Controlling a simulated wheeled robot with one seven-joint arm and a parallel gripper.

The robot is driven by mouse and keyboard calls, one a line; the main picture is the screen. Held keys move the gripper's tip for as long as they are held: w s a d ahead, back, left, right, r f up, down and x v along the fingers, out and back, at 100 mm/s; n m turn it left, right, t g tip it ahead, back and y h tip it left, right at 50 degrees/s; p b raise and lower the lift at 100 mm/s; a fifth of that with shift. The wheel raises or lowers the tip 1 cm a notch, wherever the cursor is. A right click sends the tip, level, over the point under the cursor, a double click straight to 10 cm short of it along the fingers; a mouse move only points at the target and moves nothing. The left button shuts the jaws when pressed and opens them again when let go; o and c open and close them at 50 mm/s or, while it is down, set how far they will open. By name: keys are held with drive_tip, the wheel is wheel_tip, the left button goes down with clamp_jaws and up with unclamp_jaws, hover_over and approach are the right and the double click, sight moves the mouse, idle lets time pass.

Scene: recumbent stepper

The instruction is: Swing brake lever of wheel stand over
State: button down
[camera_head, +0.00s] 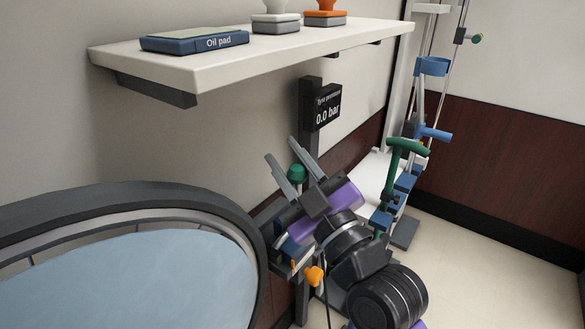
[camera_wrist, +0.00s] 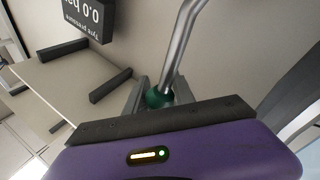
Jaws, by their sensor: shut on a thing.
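My gripper (camera_head: 281,149), with a purple body and two grey fingers, is shut on a green ball knob (camera_head: 297,173) between the fingers. In the wrist view the green knob (camera_wrist: 157,98) sits between the finger bases of my gripper (camera_wrist: 161,88). A bent metal rod, the brake lever (camera_wrist: 184,36), runs up from the knob. In the head view the lever's rod is mostly hidden. A large wheel (camera_head: 130,200) with a dark tyre and pale blue disc stands at the left. The wheel stand's post (camera_head: 303,300) is partly hidden behind my arm.
A white shelf (camera_head: 190,75) above carries a blue oil pad box (camera_head: 195,41) and two stamp-like items. A tyre pressure display (camera_head: 327,107) reads 0.0 bar behind my gripper. An orange knob (camera_head: 314,276) is close below. A rack with blue and green handles (camera_head: 407,147) stands right; floor beyond is clear.

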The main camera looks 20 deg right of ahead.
drive_tip(key=shift+a+f, duration=0.15)
idle(0.3)
drive_tip(key=c, duration=1.1)
unclamp_jaws()
drive_tip(key=shift+s, duration=0.1)
drive_tip(key=shift+o, duration=0.2)
drive_tip(key=b+v, duration=0.2)
drive_tip(key=v, duration=0.5)
drive_tip(key=shift+s, duration=0.35)
drive_tip(key=shift+f, duration=0.15)
